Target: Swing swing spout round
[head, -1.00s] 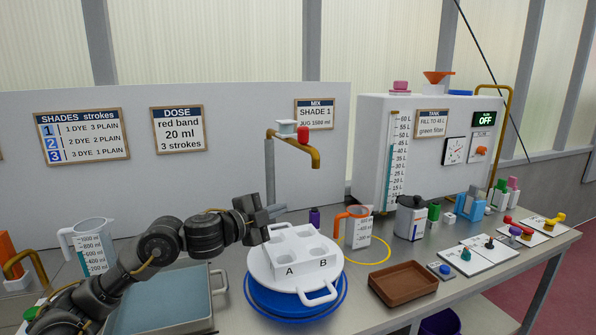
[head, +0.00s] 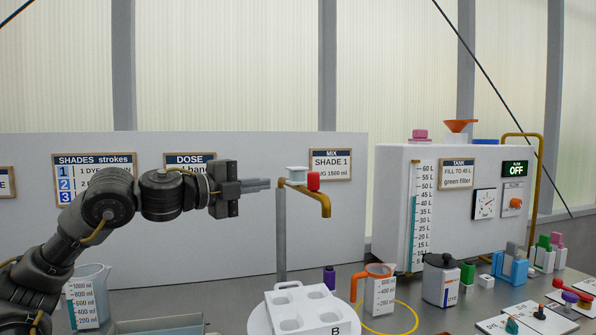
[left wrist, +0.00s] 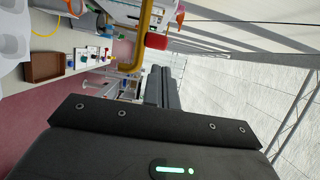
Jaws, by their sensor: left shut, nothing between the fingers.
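The swing spout (head: 312,194) is a brass pipe bent down at its right end, on top of a grey post (head: 280,235). A red knob (head: 313,181) and a white block (head: 297,174) sit on it. In the left wrist view the brass pipe (left wrist: 138,50) and red knob (left wrist: 156,41) show just beyond the fingers. My left gripper (head: 262,184) is shut and empty, pointing right, with its fingertips close to the left end of the spout. I cannot tell whether they touch. My right gripper is not in view.
A white tray with wells (head: 290,297) stands below the spout, with an orange-handled jug (head: 380,296) to its right. A clear jug (head: 84,300) is at the left. The big white tank (head: 390,190) fills the right.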

